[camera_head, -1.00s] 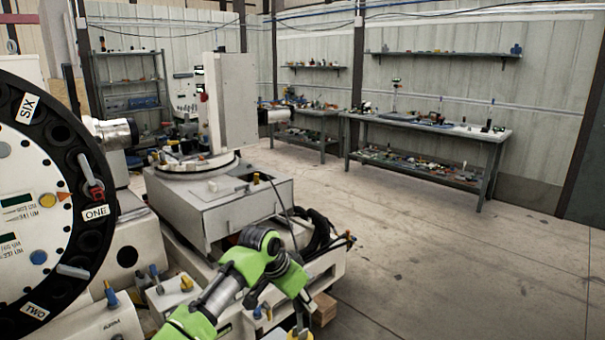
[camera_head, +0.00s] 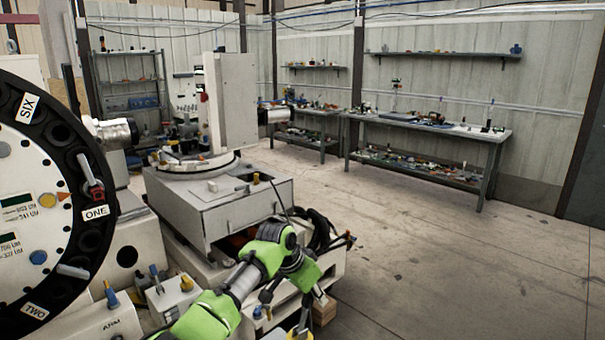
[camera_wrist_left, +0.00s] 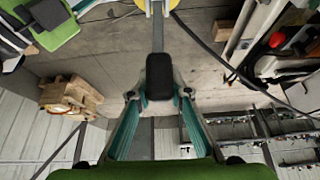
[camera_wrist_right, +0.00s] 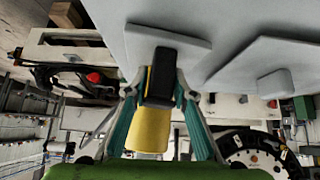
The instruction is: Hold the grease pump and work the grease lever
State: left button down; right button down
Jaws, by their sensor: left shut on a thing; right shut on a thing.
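My left gripper (camera_head: 319,297) is low in the head view, in front of the white machine base. In the left wrist view it (camera_wrist_left: 160,94) is shut on the black grip of the grease lever (camera_wrist_left: 159,74). The lever's grey bar runs up to a yellow part at the top edge. In the right wrist view my right gripper (camera_wrist_right: 160,92) is shut on the black part of the yellow grease pump (camera_wrist_right: 149,118). A yellow piece of the pump (camera_head: 300,335) shows at the bottom edge of the head view, mostly cut off. My right gripper is not seen there.
A large round dial (camera_head: 40,190) stands close at the left. The grey machine (camera_head: 222,200) is behind my left arm, with dark hoses beside it. A wooden block (camera_head: 324,311) lies on the floor near my gripper. Open floor (camera_head: 450,270) is at the right, with a workbench (camera_head: 430,127) beyond.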

pick_arm(q)
jog(key=shift+w+d+r, duration=0.15)
jog(key=shift+d+r, duration=0.1)
jog(key=shift+s+a+r, duration=0.1)
jog(key=shift+s+a, duration=0.3)
jog(key=shift+a, duration=0.25)
jog(key=shift+s+a+r, duration=0.1)
jog(key=shift+s+a, duration=0.3)
jog(key=shift+a, duration=0.2)
jog(key=shift+f, duration=0.1)
